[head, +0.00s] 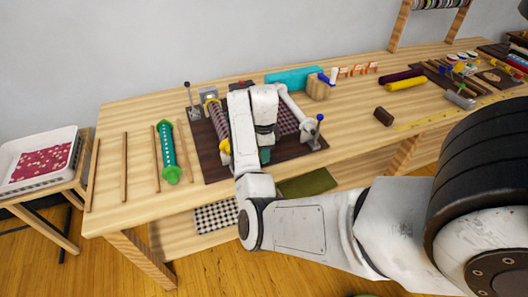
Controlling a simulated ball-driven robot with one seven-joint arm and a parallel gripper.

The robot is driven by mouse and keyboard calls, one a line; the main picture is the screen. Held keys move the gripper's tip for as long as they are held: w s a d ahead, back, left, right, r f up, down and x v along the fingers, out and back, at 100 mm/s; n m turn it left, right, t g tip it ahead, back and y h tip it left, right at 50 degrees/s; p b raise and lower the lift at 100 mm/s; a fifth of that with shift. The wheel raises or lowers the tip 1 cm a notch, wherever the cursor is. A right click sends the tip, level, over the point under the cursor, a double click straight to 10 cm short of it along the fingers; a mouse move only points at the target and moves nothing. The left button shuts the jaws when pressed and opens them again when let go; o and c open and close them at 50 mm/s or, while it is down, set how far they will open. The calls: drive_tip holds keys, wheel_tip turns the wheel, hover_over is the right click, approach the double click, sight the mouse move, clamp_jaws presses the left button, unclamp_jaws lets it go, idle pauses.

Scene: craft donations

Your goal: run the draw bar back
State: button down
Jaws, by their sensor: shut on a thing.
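A fabric machine on a dark brown board (218,172) stands on the wooden table. A yellow-ended roller (222,142) is on its left, a pale roller (292,106) is on its right, and dark checked cloth (286,120) shows between them. My gripper (265,146) reaches down over the machine's middle front. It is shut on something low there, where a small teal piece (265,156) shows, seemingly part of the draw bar. My forearm and wrist hide most of the bar and the fingertips.
A blue-knobbed post (319,126) stands at the board's right corner and a dark-knobbed lever (190,97) at its back left. A green roller (167,152) and thin wooden sticks (124,166) lie left. A brown block (382,115) lies right, with clear table around it.

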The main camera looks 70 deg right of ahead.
drive_tip(key=shift+w, duration=0.1)
drive_tip(key=shift+w+a, duration=1.5)
drive_tip(key=shift+w, duration=0.25)
drive_tip(key=c, duration=0.9)
unclamp_jaws()
drive_tip(key=shift+a, duration=0.1)
drive_tip(key=shift+c, duration=0.2)
wheel_tip(320, 180, up, 11)
drive_tip(key=shift+f+p, duration=0.1)
drive_tip(key=shift+p, duration=0.55)
